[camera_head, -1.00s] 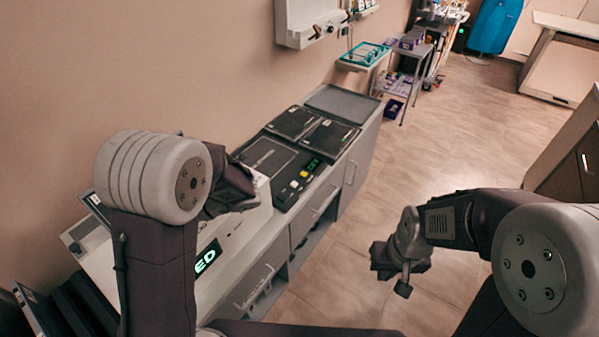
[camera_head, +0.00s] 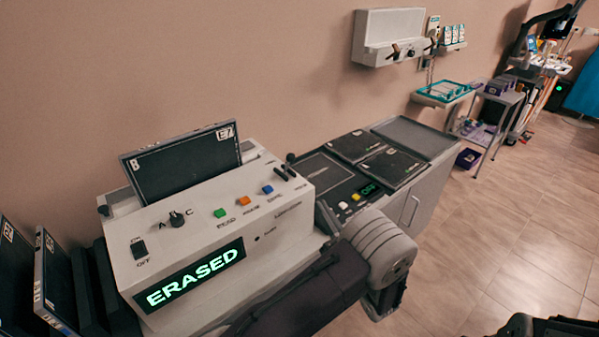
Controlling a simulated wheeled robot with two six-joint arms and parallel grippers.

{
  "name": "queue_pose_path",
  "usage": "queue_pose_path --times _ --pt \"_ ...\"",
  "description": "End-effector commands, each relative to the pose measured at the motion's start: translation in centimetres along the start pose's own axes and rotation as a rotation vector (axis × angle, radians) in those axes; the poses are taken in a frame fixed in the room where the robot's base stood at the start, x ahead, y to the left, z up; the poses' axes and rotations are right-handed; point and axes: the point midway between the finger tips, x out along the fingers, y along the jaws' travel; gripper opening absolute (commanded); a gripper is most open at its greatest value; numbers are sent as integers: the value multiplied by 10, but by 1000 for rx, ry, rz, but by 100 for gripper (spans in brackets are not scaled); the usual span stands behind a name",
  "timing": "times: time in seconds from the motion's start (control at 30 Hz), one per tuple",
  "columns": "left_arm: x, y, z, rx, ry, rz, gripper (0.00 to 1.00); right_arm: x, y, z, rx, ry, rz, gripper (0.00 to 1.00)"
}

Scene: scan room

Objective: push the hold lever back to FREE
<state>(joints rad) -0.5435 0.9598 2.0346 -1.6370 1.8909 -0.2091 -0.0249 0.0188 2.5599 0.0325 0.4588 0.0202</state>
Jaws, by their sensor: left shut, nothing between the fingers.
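A white reader (camera_head: 215,225) with a lit ERASED display (camera_head: 196,272) stands at the left. Near its top right end are dark lever-like parts (camera_head: 284,172) and a round dark knob (camera_head: 291,157). I cannot read their labels or tell which one is the hold lever, or its position. My left arm reaches in from the bottom, in front of the reader's right end. My left gripper (camera_head: 328,217) is shut and empty beside that end, largely hidden behind my grey wrist joint; contact is not visible. My right gripper is not in view; only a dark arm part shows at bottom right.
A cassette marked B (camera_head: 185,165) stands upright in the reader. The panel also has a rotary knob (camera_head: 177,218) and coloured buttons. Dark cassettes (camera_head: 55,280) stand at far left. A black panel and flat cassettes (camera_head: 390,165) lie on the counter to the right. Floor is clear at right.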

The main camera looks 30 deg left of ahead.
Motion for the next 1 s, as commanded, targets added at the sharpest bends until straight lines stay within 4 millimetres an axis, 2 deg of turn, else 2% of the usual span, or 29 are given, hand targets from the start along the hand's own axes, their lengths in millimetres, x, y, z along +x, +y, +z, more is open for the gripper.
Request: queue_pose_path --times 0.17,0.5,0.7,0.83,1.0 --pt "17 1 0 1 1 6 0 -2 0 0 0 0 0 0" --pt "91 2 1 -1 1 8 0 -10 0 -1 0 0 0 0" --pt "125 2 1 0 1 5 0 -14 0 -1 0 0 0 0" --pt "137 1 0 -1 0 3 0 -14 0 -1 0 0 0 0" --pt "141 1 0 0 1 2 0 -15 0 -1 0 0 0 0"
